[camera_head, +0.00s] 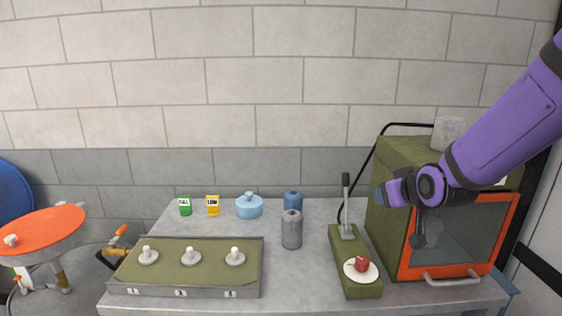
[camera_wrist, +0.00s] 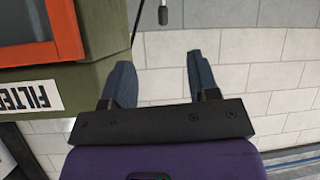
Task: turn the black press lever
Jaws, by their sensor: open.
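The press lever (camera_head: 346,207) is a grey rod with a black knob, standing near upright at the back of a narrow olive base (camera_head: 344,247). A white disc with a small red piece (camera_head: 362,264) sits at the base's front end. In the wrist view the black knob (camera_wrist: 163,15) shows at the top, beyond my fingertips and between their lines. My gripper (camera_head: 381,197) is to the right of the lever in the head view, apart from it. Its two blue-grey fingers (camera_wrist: 161,62) are spread, with nothing between them.
An olive cabinet (camera_head: 391,170) with an orange-framed window stands right, close behind my gripper. A black hose (camera_head: 368,167) arches behind the lever. An olive tray (camera_head: 187,278) with several knobs lies front left.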

